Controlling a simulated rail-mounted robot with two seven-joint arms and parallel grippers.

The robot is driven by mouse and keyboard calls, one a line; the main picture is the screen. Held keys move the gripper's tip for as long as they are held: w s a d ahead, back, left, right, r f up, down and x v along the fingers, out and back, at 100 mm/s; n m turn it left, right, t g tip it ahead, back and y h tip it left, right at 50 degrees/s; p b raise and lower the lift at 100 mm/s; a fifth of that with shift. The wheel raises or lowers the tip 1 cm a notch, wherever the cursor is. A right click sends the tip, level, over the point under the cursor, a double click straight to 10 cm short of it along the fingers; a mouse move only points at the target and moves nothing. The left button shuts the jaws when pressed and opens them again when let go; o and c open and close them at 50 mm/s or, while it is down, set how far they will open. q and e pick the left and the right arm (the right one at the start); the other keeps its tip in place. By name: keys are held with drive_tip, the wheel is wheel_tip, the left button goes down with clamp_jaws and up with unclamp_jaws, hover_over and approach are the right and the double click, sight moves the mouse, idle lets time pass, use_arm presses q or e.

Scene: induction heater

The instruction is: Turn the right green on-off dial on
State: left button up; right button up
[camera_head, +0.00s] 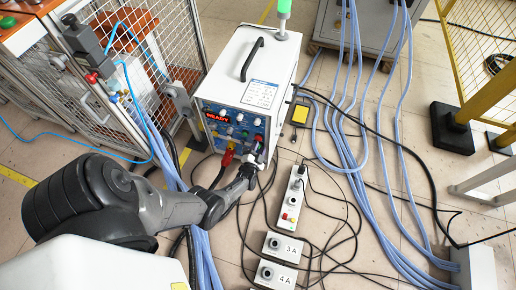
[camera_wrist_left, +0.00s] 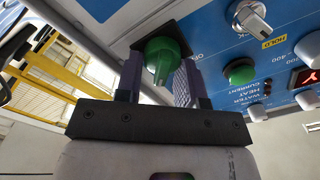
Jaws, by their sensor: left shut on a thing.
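The induction heater (camera_head: 247,75) is a white box with a blue front panel and a red lit READY display (camera_head: 218,115). My left gripper (camera_head: 257,152) is at the lower right of this panel. In the left wrist view, its two fingers stand on either side of a green dial (camera_wrist_left: 163,58) and are shut on it. The dial's raised grip points roughly downward in that picture. In the head view the gripper hides this dial. My right gripper is in neither view.
A round green button (camera_wrist_left: 240,72) and a silver switch (camera_wrist_left: 251,18) are close right of the held dial. A wire cage (camera_head: 125,40) stands left; blue hoses (camera_head: 350,150) and control boxes (camera_head: 284,247) lie on the floor.

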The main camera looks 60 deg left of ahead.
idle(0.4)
use_arm(q)
drive_tip(key=o, duration=0.6)
drive_tip(key=p+v, duration=0.5)
drive_tip(key=v, duration=0.8)
drive_tip(key=shift+s+d, duration=0.25)
drive_tip(key=shift+d, duration=0.05)
